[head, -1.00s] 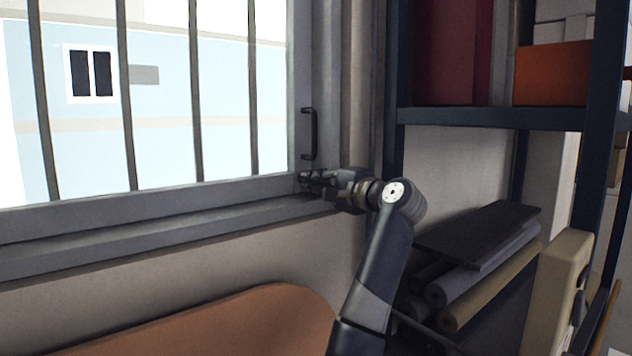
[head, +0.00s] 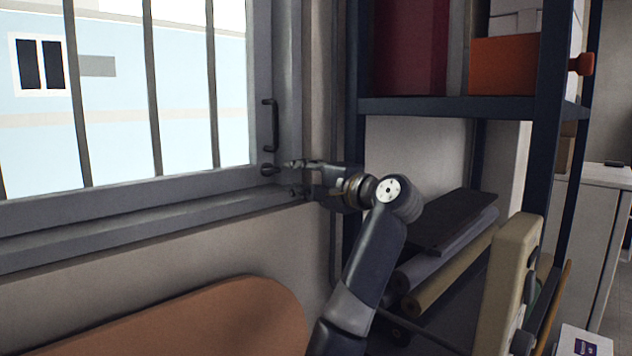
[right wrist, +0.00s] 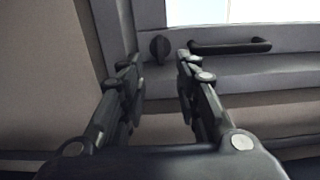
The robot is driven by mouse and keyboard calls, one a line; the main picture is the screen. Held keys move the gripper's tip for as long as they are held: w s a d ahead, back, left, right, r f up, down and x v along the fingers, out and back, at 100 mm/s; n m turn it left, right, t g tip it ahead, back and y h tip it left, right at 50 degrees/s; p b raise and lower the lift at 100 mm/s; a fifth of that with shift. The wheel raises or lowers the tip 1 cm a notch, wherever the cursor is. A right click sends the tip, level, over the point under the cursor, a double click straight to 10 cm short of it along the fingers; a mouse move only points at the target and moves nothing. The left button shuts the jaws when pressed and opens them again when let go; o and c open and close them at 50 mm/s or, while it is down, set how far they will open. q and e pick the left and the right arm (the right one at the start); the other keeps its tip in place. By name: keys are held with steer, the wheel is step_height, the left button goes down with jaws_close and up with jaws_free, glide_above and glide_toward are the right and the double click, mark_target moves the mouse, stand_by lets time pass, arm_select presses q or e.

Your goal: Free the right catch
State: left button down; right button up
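The right catch is a small dark knob (head: 268,169) at the lower right corner of the window frame (head: 262,110), below the black handle (head: 270,125). My right gripper (head: 294,178) is open and empty, with its fingers spread just right of the catch and apart from it. In the right wrist view the catch (right wrist: 159,48) shows beyond the gap between the open fingertips (right wrist: 160,68), and the handle (right wrist: 230,46) lies to its right. I cannot tell from these frames whether the catch is turned free. My left gripper is not in view.
A dark shelf rack (head: 440,106) with an orange box (head: 503,66) stands right of the window. Rolls (head: 445,275) and a dark board (head: 445,222) lie below it. A brown rounded panel (head: 215,320) is below the sill (head: 150,225).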

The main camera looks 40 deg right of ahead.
steer(key=s, duration=0.5)
steer(key=shift+s+d, duration=0.25)
steer(key=shift+s, duration=0.05)
steer(key=shift+f, duration=0.1)
